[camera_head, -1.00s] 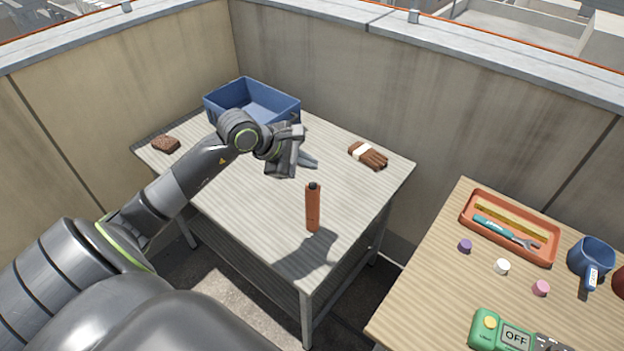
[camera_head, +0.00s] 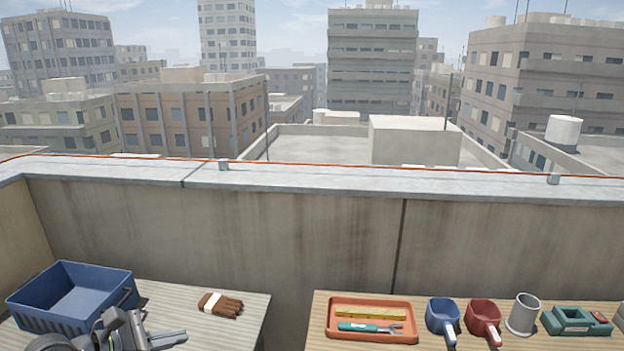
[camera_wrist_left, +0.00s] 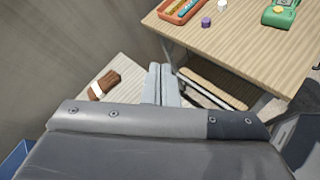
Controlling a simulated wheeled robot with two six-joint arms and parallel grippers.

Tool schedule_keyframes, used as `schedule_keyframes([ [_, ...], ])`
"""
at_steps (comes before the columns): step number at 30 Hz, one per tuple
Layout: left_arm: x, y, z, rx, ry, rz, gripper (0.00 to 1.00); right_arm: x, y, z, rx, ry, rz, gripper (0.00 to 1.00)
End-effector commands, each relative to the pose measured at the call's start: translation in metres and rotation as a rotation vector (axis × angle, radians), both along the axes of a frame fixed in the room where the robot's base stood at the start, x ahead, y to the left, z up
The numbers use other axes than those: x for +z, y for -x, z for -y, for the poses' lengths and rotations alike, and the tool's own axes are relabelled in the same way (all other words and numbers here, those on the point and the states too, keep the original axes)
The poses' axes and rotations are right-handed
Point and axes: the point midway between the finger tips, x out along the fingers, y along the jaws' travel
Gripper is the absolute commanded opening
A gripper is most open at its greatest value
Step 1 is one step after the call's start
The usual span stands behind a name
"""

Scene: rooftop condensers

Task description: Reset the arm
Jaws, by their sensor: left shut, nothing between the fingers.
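My left gripper (camera_head: 168,338) shows at the lower left of the head view, in front of the blue bin and over the left table. In the left wrist view its two grey fingers (camera_wrist_left: 161,84) lie together, shut with nothing between them. The rest of the left arm is cut off by the bottom edge of the head view. My right gripper is in neither view.
A blue bin (camera_head: 50,320) and brown gloves (camera_head: 221,305) sit on the left table (camera_head: 240,325). The right table (camera_head: 318,325) holds an orange tray (camera_head: 372,338), a blue scoop (camera_head: 441,315), a red scoop (camera_head: 483,314) and a grey cup (camera_head: 523,312). A concrete wall (camera_head: 300,235) stands behind.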

Motion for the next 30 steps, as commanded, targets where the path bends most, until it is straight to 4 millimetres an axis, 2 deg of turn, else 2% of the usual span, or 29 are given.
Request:
schedule_keyframes([
  [1, 0.008, 0.006, 0.015, 0.008, 0.139, 0.013, 0.0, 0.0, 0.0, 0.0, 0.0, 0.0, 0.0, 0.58],
  [3, 0.026, 0.012, 0.029, 0.032, 0.348, 0.029, 0.0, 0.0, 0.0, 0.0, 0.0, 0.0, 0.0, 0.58],
  [7, 0.06, 0.023, 0.037, 0.104, 0.737, 0.039, 0.0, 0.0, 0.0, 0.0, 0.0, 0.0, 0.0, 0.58],
  [10, 0.081, 0.03, 0.028, 0.183, 1.036, 0.03, 0.0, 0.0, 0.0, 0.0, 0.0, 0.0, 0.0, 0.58],
  [12, 0.09, 0.034, 0.014, 0.254, 1.243, 0.017, 0.0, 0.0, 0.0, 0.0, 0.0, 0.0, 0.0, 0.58],
  [16, 0.093, 0.043, -0.021, 0.413, 1.621, -0.018, 0.0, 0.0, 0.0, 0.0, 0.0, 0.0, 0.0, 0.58],
  [20, 0.074, 0.055, -0.059, 0.613, 1.98, -0.066, 0.0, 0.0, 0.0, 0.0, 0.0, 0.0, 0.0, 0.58],
  [23, 0.046, 0.069, -0.085, 0.795, 2.239, -0.107, 0.0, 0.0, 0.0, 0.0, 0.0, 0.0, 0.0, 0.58],
  [27, -0.009, 0.099, -0.109, 1.105, 2.562, -0.168, 0.0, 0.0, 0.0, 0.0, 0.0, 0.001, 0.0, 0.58],
  [30, -0.054, 0.128, -0.112, 1.367, 2.754, -0.213, 0.0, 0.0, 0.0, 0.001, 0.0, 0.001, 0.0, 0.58],
])
